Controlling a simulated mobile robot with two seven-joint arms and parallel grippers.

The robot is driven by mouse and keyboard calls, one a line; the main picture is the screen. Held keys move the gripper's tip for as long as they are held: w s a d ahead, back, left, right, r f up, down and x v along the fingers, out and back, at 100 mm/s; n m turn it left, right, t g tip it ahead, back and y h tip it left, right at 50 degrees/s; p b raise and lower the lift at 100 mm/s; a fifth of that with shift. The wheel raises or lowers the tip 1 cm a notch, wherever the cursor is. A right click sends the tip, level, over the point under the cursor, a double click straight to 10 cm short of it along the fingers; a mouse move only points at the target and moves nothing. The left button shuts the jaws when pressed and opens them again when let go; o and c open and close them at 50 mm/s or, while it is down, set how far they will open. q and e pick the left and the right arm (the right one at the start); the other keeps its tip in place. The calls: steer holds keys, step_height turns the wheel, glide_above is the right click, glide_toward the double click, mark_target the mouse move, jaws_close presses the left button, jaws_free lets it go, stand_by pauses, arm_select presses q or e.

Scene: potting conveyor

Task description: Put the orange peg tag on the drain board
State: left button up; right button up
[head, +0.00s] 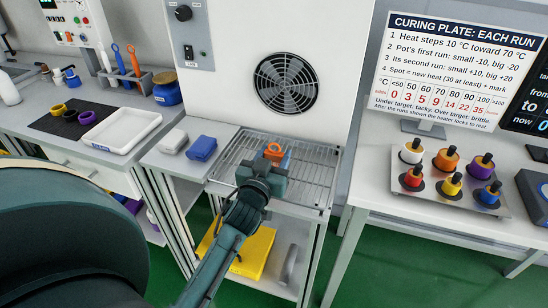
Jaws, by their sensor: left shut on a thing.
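The orange peg tag (273,151) shows just beyond the fingertips of my left gripper (268,168), over the drain board (315,180). The drain board is a metal wire rack in front of the white fan panel. My left gripper is shut on the orange tag, and its fingers hide the tag's lower part. I cannot tell whether the tag touches the wires. A small blue piece (287,160) shows right beside the gripper on the rack. My right gripper is not in view.
A white block (172,140) and a blue block (202,148) lie left of the rack. Further left are a white tray (120,128) and a dark mat (58,121) with rings. Several coloured pots stand on a plate (428,206) at right. The rack's right side is clear.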

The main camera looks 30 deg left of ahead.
arm_select(q)
steer(key=shift+f, duration=0.15)
steer(key=o, duration=1.1)
steer(key=shift+c, duration=0.2)
steer(key=shift+r, duration=0.2)
